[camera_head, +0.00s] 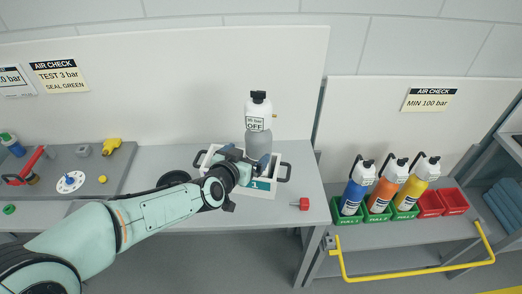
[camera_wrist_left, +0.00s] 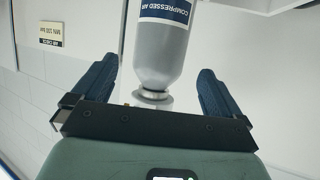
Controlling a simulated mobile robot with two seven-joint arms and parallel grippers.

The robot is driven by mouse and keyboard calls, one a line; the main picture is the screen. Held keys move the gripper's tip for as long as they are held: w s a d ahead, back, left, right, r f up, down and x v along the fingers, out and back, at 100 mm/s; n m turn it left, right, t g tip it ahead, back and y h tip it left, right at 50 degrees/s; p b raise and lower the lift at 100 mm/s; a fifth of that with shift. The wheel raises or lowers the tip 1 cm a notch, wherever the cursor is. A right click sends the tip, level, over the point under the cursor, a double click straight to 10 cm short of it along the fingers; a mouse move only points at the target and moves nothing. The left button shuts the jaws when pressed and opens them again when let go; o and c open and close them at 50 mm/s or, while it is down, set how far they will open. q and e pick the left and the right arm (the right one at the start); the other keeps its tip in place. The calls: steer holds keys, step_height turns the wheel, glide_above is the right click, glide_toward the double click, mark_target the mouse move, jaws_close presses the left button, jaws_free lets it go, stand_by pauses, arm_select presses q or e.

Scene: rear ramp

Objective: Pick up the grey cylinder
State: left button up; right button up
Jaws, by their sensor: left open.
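The grey cylinder (camera_head: 259,141) stands upright at the back of the table, with a white upper part, a dark cap and a label reading OFF. Its lower end is hidden behind my gripper and the white carrier (camera_head: 263,190). My left gripper (camera_head: 248,160) is open in front of the cylinder's lower part. In the left wrist view, the grey cylinder (camera_wrist_left: 161,55) with a blue COMPRESSED AIR label shows between the two spread dark blue fingers (camera_wrist_left: 155,82). A gap shows on both sides of it. My right gripper is in neither view.
A red-topped item (camera_head: 301,204) lies right of the carrier. Blue (camera_head: 354,190), orange (camera_head: 384,190) and yellow (camera_head: 409,188) cylinders stand in green bins on the right shelf, beside red bins (camera_head: 430,204). A yellow rail (camera_head: 415,270) runs in front. A grey mat (camera_head: 100,172) holds small parts at left.

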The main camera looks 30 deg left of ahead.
mark_target(254, 149)
arm_select(q)
steer(key=x, duration=0.4)
steer(key=shift+w+f, duration=0.1)
steer(key=shift+w, duration=0.05)
steer(key=x, duration=0.5)
steer(key=shift+w+a+p, duration=0.1)
steer(key=shift+w+p, duration=0.1)
steer(key=shift+p, duration=0.15)
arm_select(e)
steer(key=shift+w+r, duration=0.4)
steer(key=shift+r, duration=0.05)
arm_select(q)
steer(key=shift+s, duration=0.1)
steer(key=c, duration=1.5)
steer(key=shift+r, duration=0.45)
steer(key=shift+c, duration=1.4)
